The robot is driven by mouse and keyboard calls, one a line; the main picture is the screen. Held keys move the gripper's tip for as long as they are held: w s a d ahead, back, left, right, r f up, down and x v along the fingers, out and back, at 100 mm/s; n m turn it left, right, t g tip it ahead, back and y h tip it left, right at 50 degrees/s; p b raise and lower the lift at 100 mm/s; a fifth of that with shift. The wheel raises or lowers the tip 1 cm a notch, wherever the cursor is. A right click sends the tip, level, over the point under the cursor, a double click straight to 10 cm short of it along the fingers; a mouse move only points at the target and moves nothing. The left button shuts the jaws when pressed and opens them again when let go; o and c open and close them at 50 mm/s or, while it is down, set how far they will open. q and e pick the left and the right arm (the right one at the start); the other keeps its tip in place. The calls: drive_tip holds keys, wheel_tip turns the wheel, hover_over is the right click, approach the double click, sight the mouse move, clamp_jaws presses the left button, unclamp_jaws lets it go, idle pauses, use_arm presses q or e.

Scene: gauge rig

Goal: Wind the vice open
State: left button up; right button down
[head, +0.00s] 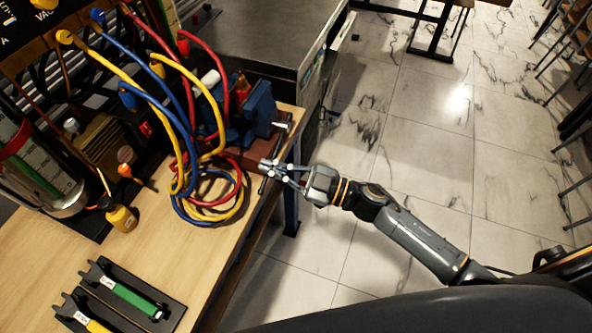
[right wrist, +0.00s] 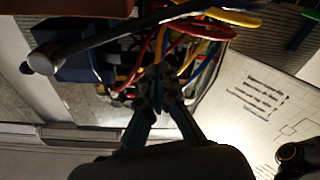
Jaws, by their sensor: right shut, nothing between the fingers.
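The blue vice (head: 257,108) stands at the right edge of the wooden bench, by a reddish-brown block. A short metal bar, seemingly its handle (head: 284,124), shows at its right side. In the right wrist view a metal bar with a rounded end (right wrist: 100,45), likely the same handle, crosses the upper left, with blue vice parts behind it. My right gripper (head: 266,172) is shut and empty, just off the bench edge below the vice, apart from the handle. Its fingertips (right wrist: 160,88) point towards the cables in the wrist view. My left gripper is out of view.
Looped red, blue and yellow cables (head: 210,195) lie on the bench left of my right gripper and arch over near the vice. Open tiled floor (head: 430,100) lies to the right.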

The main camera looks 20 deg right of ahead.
drive_tip(key=shift+w+d+f+b, duration=0.1)
drive_tip(key=shift+w+d+f, duration=0.1)
drive_tip(key=shift+f, duration=0.4)
drive_tip(key=shift+w+d+f+b, duration=0.1)
drive_tip(key=shift+w+f, duration=0.1)
drive_tip(key=shift+f, duration=0.4)
drive_tip(key=shift+w+d+f+b, duration=0.1)
drive_tip(key=shift+w+f, duration=0.1)
drive_tip(key=shift+f, duration=0.4)
drive_tip(key=shift+w+d+f+n+g+b, duration=0.15)
drive_tip(key=shift+w+d+f+n+b, duration=0.2)
drive_tip(key=shift+f+n+b, duration=0.65)
drive_tip(key=shift+w+d+f+n+g+b, duration=0.2)
drive_tip(key=shift+w+f+n+b, duration=0.2)
drive_tip(key=shift+f+n+b, duration=0.6)
drive_tip(key=shift+w+d+f+n+g+b, duration=0.15)
drive_tip(key=shift+w+d+f+n+b, duration=0.35)
drive_tip(key=shift+n+b, duration=0.8)
drive_tip(key=shift+a+f, duration=0.1)
drive_tip(key=shift+a, duration=0.05)
